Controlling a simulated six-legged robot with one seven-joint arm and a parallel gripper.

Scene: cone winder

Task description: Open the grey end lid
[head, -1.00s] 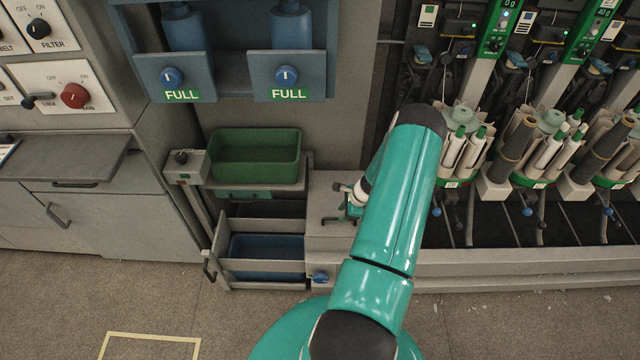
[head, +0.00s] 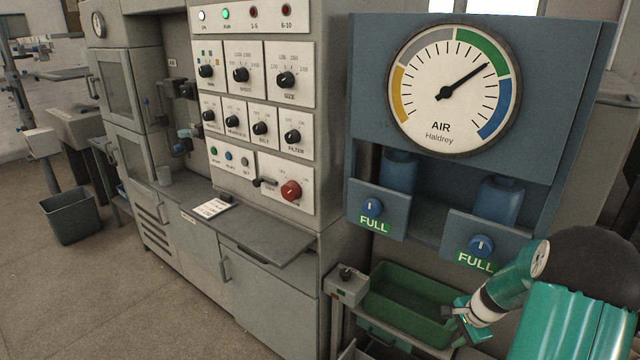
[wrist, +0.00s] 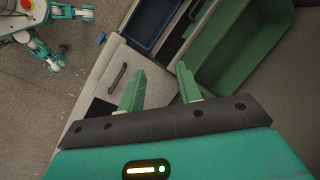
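In the wrist view a flat grey panel with a dark bar handle (wrist: 118,78) lies beyond my left finger; it looks like the grey end lid, lying flat in place, though I cannot be sure. A dark gap shows by its lower left edge. My gripper (wrist: 158,82) is open, its two green fingers apart with nothing between them. The fingers appear above the panel's right side, not on the handle. In the head view my gripper (head: 458,312) is at the right end of the green tray (head: 400,300); the panel cannot be made out there.
A blue bin (wrist: 155,22) lies beside the panel. A blue gauge cabinet (head: 470,90) with two knobs marked FULL stands above the tray. The control panel (head: 262,120) and a grey shelf (head: 262,238) are further left. Open floor (head: 120,310) is at left.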

